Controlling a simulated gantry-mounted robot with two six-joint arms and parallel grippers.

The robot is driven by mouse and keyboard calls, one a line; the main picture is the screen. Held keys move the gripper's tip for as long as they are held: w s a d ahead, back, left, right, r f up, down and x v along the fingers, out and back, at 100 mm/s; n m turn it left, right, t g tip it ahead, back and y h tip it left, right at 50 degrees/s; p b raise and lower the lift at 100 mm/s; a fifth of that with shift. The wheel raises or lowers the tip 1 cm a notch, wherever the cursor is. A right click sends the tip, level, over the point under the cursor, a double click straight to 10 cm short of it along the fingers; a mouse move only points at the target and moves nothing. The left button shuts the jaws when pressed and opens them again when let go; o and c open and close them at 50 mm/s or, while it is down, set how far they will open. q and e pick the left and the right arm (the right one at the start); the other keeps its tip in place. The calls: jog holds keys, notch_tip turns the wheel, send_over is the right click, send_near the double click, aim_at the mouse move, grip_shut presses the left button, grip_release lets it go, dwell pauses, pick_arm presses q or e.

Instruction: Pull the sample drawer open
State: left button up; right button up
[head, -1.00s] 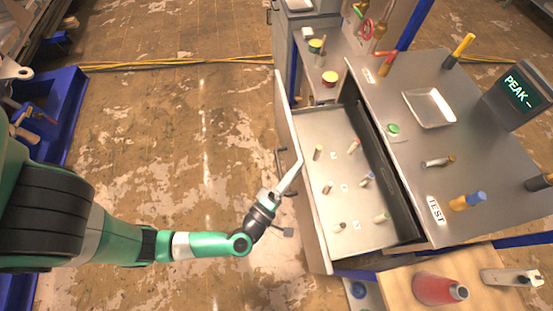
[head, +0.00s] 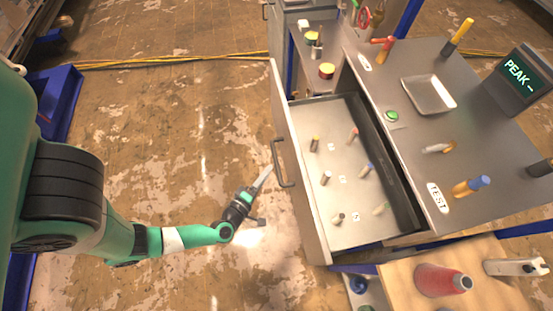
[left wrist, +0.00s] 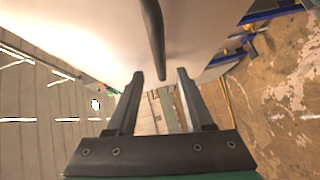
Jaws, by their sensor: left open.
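The sample drawer (head: 338,218) stands pulled out from the metal bench toward the left in the head view. Several small vials stand and lie in it beside numbered labels. Its dark bar handle (head: 281,163) is on the front panel (head: 297,180). My left gripper (head: 266,172) is left of the front panel, close to the handle and apart from it. In the left wrist view the two fingers (left wrist: 160,75) are spread with nothing between them, and the handle (left wrist: 153,35) shows just beyond the fingertips. My right gripper is not in view.
The bench top (head: 410,130) carries a metal tray (head: 428,95), a green button (head: 391,116), a PEAK display (head: 520,75) and several coloured-handled levers. A wooden board with a red flask (head: 440,280) is at the lower right. The floor left of the drawer is clear.

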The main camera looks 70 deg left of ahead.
aim_at(277, 160)
pick_arm(q)
jog(key=b+x, duration=0.1)
jog(key=x, duration=0.6)
jog(key=shift+a, duration=0.15)
grip_shut()
dwell(1.1)
